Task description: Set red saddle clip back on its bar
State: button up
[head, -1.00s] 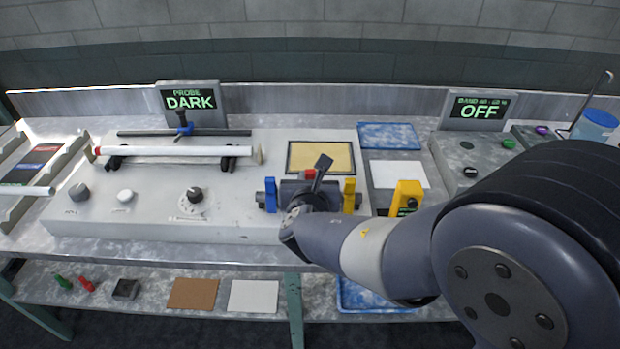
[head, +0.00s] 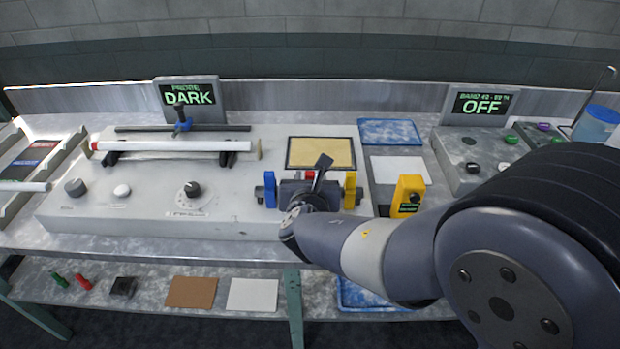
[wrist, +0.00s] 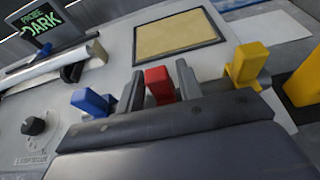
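The red saddle clip (wrist: 158,84) is between my gripper's two dark fingers (wrist: 160,88) in the wrist view, with a finger close against each side, so my gripper looks shut on it. Its lower part is hidden, so I cannot tell whether it touches the bar. In the head view only the clip's red top (head: 310,175) shows behind my gripper (head: 311,188). The dark bar (head: 260,194) is mostly hidden by my gripper. A blue clip (head: 270,189) stands to the left and a yellow clip (head: 350,190) to the right; both show in the wrist view.
A framed tan pad (head: 320,153) lies behind the clips. A yellow block-shaped device (head: 408,195) stands close to the right of my wrist. A white tube (head: 180,146) rests on supports at the left.

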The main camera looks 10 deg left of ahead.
jog(key=shift+o, duration=1)
jog(key=v, duration=1.1)
notch_tip(320, 180, up, 6)
jog(key=p, duration=0.6)
jog(key=shift+w, duration=0.1)
jog(key=shift+f, duration=0.15)
jog(key=f+b, duration=0.1)
jog(key=f, duration=0.1)
jog(key=f+b, duration=0.4)
jog(key=shift+w+a, duration=0.15)
jog(key=shift+w, duration=0.2)
